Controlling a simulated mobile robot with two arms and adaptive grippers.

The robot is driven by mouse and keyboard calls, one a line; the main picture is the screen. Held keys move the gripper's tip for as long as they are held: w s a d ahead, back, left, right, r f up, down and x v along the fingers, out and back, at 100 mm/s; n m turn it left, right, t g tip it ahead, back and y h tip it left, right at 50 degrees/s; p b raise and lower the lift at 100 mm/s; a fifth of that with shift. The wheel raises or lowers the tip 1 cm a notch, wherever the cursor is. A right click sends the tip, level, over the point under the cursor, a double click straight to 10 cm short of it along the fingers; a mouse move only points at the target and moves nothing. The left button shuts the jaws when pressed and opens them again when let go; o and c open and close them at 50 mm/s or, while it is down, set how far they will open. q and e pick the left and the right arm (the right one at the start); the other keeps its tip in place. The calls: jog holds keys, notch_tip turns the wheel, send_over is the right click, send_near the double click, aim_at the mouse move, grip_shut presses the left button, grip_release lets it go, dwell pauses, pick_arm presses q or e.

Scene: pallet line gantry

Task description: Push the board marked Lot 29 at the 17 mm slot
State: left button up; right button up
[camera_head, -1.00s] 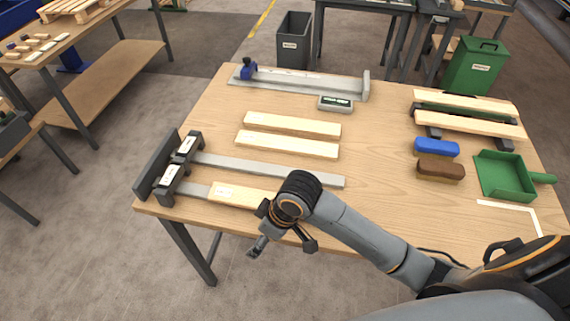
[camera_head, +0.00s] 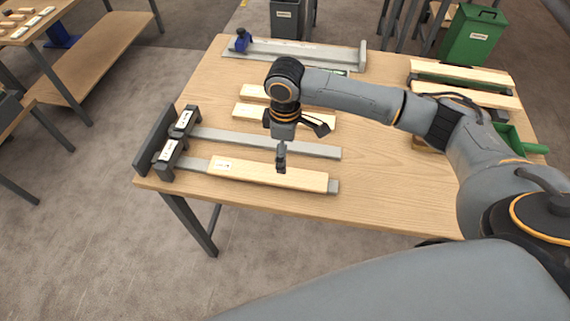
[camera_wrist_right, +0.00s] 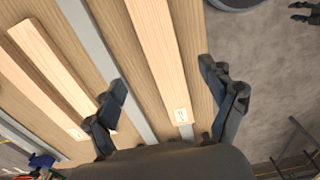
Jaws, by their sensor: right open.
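A pale board with a small white label (camera_head: 265,175) lies on the near grey rail (camera_head: 334,186). Its left end is apart from the near dark slot block (camera_head: 168,156), with bare rail between. A second slot block (camera_head: 186,121) stands behind, at the left end of the far rail (camera_head: 310,150). Both blocks carry white labels too small to read. My right gripper (camera_head: 300,144) is open and empty above the table, near the board's far side. In the right wrist view the labelled board (camera_wrist_right: 160,50) appears between its open fingers (camera_wrist_right: 161,80). My left gripper is not in view.
A measuring fixture with a blue slide (camera_head: 242,40) stands at the back. A green dustpan (camera_head: 507,137) is at right. The table's near right is clear.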

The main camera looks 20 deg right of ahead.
aim_at(272, 174)
notch_tip(272, 174, down, 10)
jog(key=shift+r+p, duration=0.15)
jog(key=shift+p, duration=0.65)
jog(key=c, duration=1.3)
jog(key=shift+c, duration=0.2)
jog(key=shift+s+p, duration=0.1)
jog(key=shift+p, duration=0.2)
jog(key=shift+a, duration=0.3)
jog(key=shift+w+a, duration=0.7)
jog(key=shift+a, duration=0.2)
jog(key=shift+w+a+b, duration=0.25)
jog(key=shift+a+b, duration=0.05)
jog(key=shift+b, duration=0.05)
jog(key=shift+a, duration=0.1)
